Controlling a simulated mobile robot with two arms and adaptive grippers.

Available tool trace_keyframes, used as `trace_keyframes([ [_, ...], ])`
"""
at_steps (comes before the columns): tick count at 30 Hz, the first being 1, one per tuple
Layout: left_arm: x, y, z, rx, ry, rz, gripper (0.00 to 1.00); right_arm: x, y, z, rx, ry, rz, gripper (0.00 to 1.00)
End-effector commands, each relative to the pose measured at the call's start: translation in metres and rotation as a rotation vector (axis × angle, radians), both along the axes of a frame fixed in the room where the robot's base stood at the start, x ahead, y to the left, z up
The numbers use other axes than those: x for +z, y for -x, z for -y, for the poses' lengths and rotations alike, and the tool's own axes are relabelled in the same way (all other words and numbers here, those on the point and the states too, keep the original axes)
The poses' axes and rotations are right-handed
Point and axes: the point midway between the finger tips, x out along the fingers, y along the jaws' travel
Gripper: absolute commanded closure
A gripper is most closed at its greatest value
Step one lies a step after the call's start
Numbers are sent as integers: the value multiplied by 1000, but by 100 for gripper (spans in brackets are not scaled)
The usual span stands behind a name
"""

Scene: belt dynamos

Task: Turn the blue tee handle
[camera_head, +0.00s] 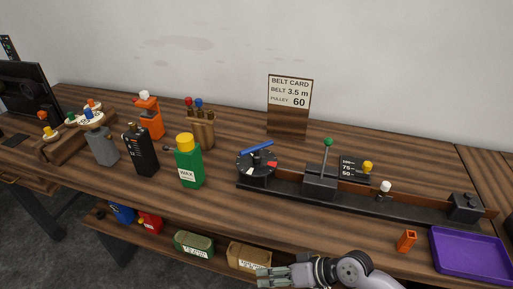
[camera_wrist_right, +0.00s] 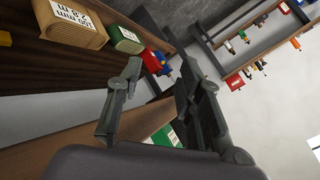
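The blue tee handle (camera_head: 257,147) is a blue bar lying on top of a round black dial (camera_head: 257,163) at the left end of the black rail device on the bench. My right gripper (camera_head: 268,277) is low at the front of the bench, below and in front of the dial, well apart from the handle. In the right wrist view my right gripper (camera_wrist_right: 155,95) has its two fingers spread with nothing between them. The handle does not show in the right wrist view. My left gripper is not in view.
A green wax bottle (camera_head: 188,163) stands left of the dial. A green-knobbed lever (camera_head: 328,143) rises to its right. A belt card (camera_head: 290,92) stands behind. A purple tray (camera_head: 470,257) and an orange block (camera_head: 406,241) sit at right. Bench front below the dial is clear.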

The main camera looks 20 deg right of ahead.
Motion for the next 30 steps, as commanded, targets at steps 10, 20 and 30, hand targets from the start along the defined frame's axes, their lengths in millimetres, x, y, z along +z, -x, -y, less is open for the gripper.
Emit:
trace_keyframes([
  [10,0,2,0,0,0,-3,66,132,-78,47,-226,-487,-77,66],
  [20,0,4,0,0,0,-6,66,206,-153,141,-588,-773,-142,66],
  [30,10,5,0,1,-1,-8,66,213,-173,145,-634,-812,-147,66],
])
